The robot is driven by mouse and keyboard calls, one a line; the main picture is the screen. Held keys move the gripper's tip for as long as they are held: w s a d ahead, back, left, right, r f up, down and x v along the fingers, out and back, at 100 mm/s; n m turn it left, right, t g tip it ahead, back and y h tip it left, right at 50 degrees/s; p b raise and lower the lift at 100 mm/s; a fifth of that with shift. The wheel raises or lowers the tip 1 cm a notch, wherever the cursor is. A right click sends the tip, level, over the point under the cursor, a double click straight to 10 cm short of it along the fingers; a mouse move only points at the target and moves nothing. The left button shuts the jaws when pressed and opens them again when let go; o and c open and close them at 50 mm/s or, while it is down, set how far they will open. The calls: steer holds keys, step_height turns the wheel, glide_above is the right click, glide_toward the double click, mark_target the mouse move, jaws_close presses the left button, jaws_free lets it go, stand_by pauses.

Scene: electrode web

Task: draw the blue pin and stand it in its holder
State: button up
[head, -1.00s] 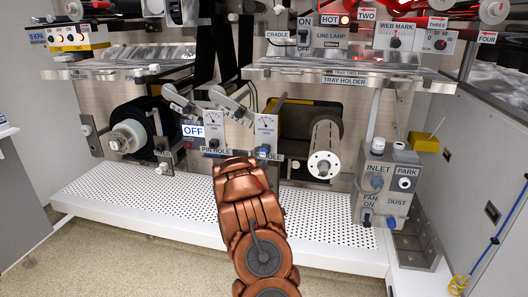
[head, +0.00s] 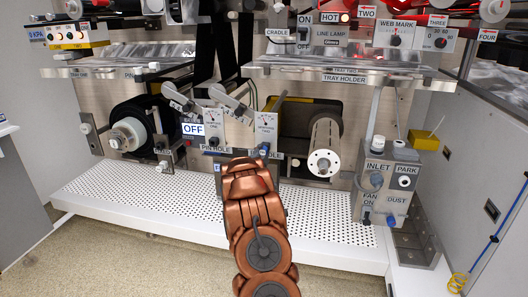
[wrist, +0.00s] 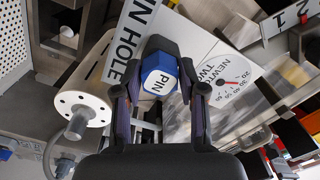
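The blue pin (wrist: 159,77) shows in the wrist view as a blue knob with a white end face marked PIN. In the head view its blue knob (head: 263,150) is at the panel, below the right-hand gauge. My gripper (wrist: 161,82) has its two dark fingers on either side of the knob, very close to it. The frames do not show clearly whether the pads press on it. The pin's shaft is hidden. I cannot make out the holder clearly.
A pale roller (head: 324,152) projects right of the pin; its end face (wrist: 82,108) is close left of my fingers in the wrist view. The gauge (wrist: 228,85) is close on the right. A grey INLET box (head: 378,190) stands further right. The perforated shelf (head: 130,197) is clear.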

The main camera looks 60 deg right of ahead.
jaws_close()
steer(key=shift+b+v, duration=0.55)
steer(key=shift+v, duration=0.25)
stand_by(0.5)
steer(key=shift+b+v, duration=0.85)
steer(key=shift+v, duration=0.8)
